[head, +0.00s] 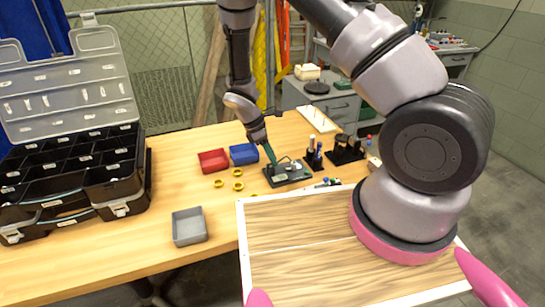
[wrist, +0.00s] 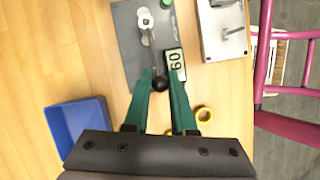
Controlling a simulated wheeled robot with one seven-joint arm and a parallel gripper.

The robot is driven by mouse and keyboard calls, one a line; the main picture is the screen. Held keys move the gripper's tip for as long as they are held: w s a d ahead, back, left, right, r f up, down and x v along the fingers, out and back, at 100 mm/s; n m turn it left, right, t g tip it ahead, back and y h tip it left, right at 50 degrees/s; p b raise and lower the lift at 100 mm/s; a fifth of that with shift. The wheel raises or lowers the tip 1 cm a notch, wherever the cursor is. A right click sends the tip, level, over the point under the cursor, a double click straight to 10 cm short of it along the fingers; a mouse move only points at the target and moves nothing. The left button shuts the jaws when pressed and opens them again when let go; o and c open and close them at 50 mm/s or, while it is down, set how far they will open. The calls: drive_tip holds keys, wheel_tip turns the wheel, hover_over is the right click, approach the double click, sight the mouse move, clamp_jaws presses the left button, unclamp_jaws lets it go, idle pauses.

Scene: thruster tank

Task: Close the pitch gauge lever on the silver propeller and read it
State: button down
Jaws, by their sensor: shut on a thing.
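The pitch gauge stands on a dark base plate (head: 290,178) on the wooden bench; the plate also shows in the wrist view (wrist: 127,45). Its silver lever (wrist: 150,48) ends in a black ball knob (wrist: 160,84). My gripper (wrist: 161,82), with green fingers, is shut on this knob; in the head view my gripper (head: 271,158) reaches down to the gauge. A small display (wrist: 175,65) beside the lever shows sideways digits, perhaps 60. A small silver part (wrist: 145,18) at the lever's far end may be the propeller; I cannot tell.
A red bin (head: 213,161), a blue bin (head: 243,154) and several yellow rings (head: 238,186) are near the gauge. A grey tray (head: 189,226) is at the front, an open black case (head: 75,170) at left. Black holders (head: 345,150) stand to the right.

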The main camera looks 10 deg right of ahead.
drive_tip(key=c, duration=0.7)
unclamp_jaws()
drive_tip(key=shift+c, duration=0.2)
drive_tip(key=shift+r, duration=0.1)
drive_tip(key=v, duration=1)
drive_tip(key=shift+r, duration=0.3)
drive_tip(key=shift+a+r, duration=0.1)
drive_tip(key=shift+a, duration=0.05)
